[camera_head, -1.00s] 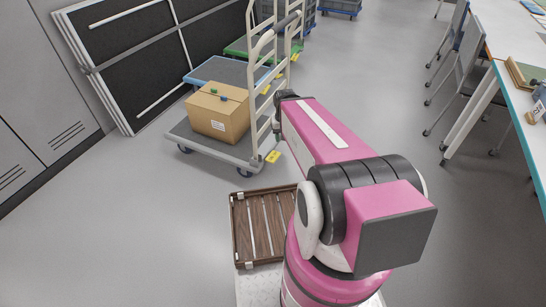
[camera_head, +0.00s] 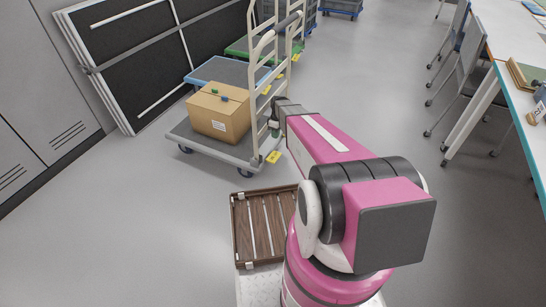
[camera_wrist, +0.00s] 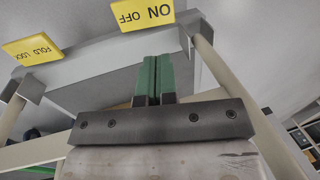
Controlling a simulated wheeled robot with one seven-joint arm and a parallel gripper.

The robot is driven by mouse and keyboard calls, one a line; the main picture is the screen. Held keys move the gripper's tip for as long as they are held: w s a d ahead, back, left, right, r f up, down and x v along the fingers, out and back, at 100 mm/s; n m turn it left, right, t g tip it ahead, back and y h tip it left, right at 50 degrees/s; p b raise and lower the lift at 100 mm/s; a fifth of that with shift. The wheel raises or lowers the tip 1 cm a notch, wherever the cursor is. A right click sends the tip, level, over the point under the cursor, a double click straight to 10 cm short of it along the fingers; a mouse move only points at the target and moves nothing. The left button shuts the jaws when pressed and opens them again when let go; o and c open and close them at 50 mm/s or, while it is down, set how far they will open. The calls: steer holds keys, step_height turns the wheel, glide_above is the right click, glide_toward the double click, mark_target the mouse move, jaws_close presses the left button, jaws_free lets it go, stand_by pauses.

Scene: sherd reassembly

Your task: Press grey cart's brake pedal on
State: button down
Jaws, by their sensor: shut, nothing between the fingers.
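The grey cart (camera_head: 181,137) stands left of my arm in the head view, with a cardboard box on its deck and a tall cream handle frame at its right end. A yellow pedal plate (camera_head: 273,157) sticks out low at that end. In the wrist view a yellow plate marked ON and OFF (camera_wrist: 142,14) shows upside down beyond the fingers, and another marked FOLD LOCK (camera_wrist: 32,50) is at left. My gripper (camera_wrist: 153,66) has green fingers, shut and empty, pointing toward the cart's end edge, apart from the ON/OFF plate in the picture. Its tips in the head view (camera_head: 274,132) are beside the handle frame. I cannot tell the pedal's position.
The cardboard box (camera_head: 218,113) rests on the cart. A blue cart (camera_head: 222,70) and a green cart (camera_head: 240,50) stand behind. A brown slatted tray (camera_head: 240,235) is near my base. Folded boards (camera_head: 130,50) lean at left.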

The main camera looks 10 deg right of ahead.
mark_target(272, 160)
steer(key=shift+f, duration=0.15)
steer(key=x, duration=1.4)
steer(key=shift+s+a+t+h, duration=0.3)
steer(key=shift+s+t+h, duration=0.25)
steer(key=shift+t, duration=0.25)
steer(key=shift+s+a+f+t+h, duration=0.1)
steer(key=shift+a+f+t+h, duration=0.1)
steer(key=shift+f+t+h, duration=0.4)
steer(key=shift+t, duration=0.3)
